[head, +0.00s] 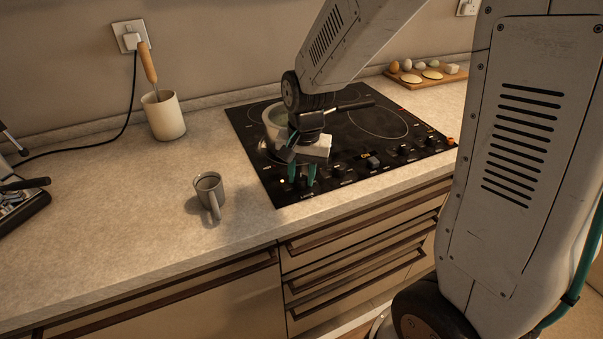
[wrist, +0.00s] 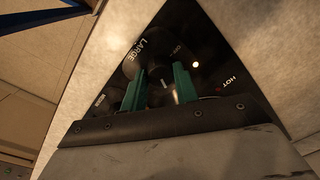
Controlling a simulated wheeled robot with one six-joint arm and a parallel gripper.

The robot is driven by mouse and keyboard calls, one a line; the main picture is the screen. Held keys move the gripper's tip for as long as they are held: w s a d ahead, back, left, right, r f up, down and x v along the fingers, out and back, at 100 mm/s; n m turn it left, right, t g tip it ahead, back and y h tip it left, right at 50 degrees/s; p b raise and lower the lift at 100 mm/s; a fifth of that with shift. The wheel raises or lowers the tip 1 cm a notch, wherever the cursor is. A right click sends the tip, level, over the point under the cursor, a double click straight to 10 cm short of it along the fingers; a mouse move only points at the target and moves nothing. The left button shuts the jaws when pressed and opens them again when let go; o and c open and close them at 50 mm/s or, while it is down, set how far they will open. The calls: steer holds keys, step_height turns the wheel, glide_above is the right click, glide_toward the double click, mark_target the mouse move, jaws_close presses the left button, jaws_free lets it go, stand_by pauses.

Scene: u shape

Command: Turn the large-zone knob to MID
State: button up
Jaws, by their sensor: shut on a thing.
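The black large-zone knob (head: 300,184) is at the front left corner of the black cooktop (head: 262,176). My gripper (head: 301,170) reaches down over it with its two teal fingers on either side. In the wrist view the knob (wrist: 160,90) sits between the teal fingers of my gripper (wrist: 159,78), which are shut on it. It has a pale pointer mark. The word LARGE and smaller markings are printed around it, but the fingers hide part of the dial, so I cannot tell its exact setting.
A pot (head: 272,121) stands on the cooktop just behind my gripper. More knobs run along the front edge to the right. A grey mug (head: 209,188) stands on the counter to the left, and a utensil crock (head: 163,116) is farther back.

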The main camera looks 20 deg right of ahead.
mark_target(304, 178)
steer(key=shift+m, duration=0.5)
steer(key=shift+w, duration=0.1)
steer(key=o, duration=1)
steer(key=shift+c, duration=0.2)
steer(key=shift+r, duration=0.1)
steer(key=r, duration=0.7)
steer(key=shift+s+d+r, duration=0.2)
steer(key=shift+r, duration=0.1)
